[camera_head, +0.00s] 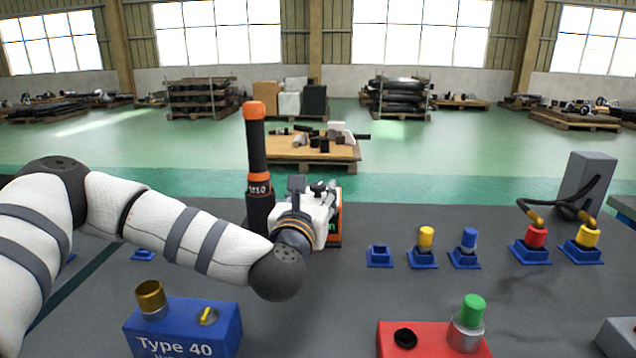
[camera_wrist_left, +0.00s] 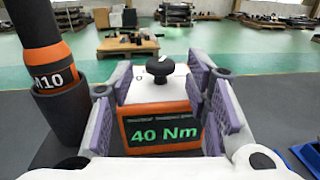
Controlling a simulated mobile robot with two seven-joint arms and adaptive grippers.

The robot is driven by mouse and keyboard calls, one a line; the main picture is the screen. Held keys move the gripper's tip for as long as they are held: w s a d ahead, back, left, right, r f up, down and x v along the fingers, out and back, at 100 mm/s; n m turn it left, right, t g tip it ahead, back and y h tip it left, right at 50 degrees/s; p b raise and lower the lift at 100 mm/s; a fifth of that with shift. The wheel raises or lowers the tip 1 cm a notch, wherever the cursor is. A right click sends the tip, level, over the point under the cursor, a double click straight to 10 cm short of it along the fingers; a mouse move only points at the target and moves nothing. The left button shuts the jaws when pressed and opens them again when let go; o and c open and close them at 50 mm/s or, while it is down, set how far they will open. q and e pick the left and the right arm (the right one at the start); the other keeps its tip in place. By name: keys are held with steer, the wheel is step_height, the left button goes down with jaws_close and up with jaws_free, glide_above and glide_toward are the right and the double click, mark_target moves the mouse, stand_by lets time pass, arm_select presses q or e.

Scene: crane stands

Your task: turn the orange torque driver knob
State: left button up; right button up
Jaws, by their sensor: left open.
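The torque driver's box, with an orange front and a "40 Nm" display (camera_wrist_left: 163,132), stands on the dark table in the left wrist view. A black knob (camera_wrist_left: 160,65) sits on its pale top. In the head view the orange edge of the box (camera_head: 337,222) shows behind my left gripper (camera_head: 318,194). The gripper is open, its purple-padded fingers on either side of the box and knob in the left wrist view (camera_wrist_left: 168,80). I cannot tell whether the fingers touch the box. The right gripper is out of view.
A tall black driver with an orange cap (camera_head: 257,150) stands close left of the box. A blue "Type 40" block (camera_head: 190,333) and a red block with a green knob (camera_head: 425,345) are near the front. Blue sockets (camera_head: 422,260) line the right side.

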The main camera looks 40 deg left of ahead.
mark_target(316, 188)
arm_select(q)
steer(key=x, duration=0.4)
steer(key=shift+w+a, duration=0.15)
steer(key=shift+w, duration=0.2)
jaws_close()
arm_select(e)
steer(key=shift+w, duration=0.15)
